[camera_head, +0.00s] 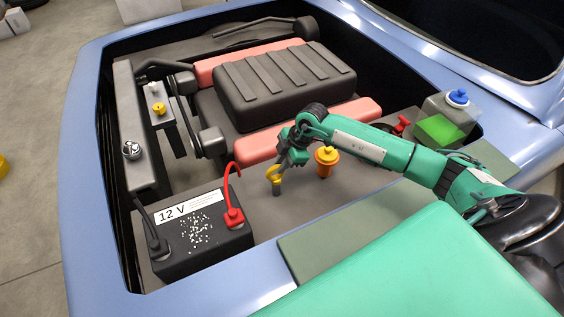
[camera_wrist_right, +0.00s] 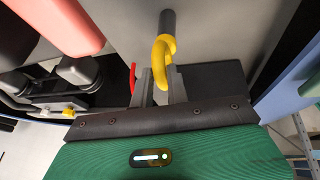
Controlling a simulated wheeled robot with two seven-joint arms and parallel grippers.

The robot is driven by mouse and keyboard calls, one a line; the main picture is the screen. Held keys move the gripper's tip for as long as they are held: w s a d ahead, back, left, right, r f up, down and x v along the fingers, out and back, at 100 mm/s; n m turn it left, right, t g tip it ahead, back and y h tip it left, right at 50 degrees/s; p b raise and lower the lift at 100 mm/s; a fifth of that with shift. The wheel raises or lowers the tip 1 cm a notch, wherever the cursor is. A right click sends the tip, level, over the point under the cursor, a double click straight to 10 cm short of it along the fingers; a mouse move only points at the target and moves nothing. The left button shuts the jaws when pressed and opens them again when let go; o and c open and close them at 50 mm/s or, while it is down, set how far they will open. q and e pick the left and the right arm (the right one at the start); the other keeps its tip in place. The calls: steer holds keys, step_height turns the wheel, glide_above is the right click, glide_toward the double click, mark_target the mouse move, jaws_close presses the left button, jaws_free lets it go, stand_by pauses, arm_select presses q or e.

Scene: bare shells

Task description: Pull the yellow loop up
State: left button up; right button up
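The yellow loop (camera_head: 274,173) tops a short, dark grey upright tube (camera_head: 277,188) on the grey deck between the battery and the orange-yellow cap. My right gripper (camera_head: 281,163) is at the loop, coming from above. In the right wrist view, the yellow loop (camera_wrist_right: 162,50) runs down between the two grey fingers of my right gripper (camera_wrist_right: 160,88). The fingers are close together, with about the loop's thickness between them, and appear shut on it. The grey tube (camera_wrist_right: 168,20) shows beyond the loop. My left gripper is not in view.
The black 12 V battery (camera_head: 203,243) with a red cable (camera_head: 234,215) stands left of the loop. The orange-yellow cap (camera_head: 326,160) is close on its right. The engine cover (camera_head: 283,85) lies behind. A blue-capped tank (camera_head: 445,120) is at right.

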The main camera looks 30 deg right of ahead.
jaws_close()
step_height(320, 180, up, 11)
steer(key=p, duration=0.6)
steer(key=shift+w, duration=0.2)
steer(key=shift+o, duration=1.9)
jaws_free()
steer(key=shift+r, duration=0.15)
steer(key=shift+o, duration=1)
steer(key=shift+s, duration=0.2)
steer(key=b+v, duration=0.4)
steer(key=v, duration=0.9)
steer(key=shift+r+b, duration=0.3)
steer(key=shift+s+d, duration=0.15)
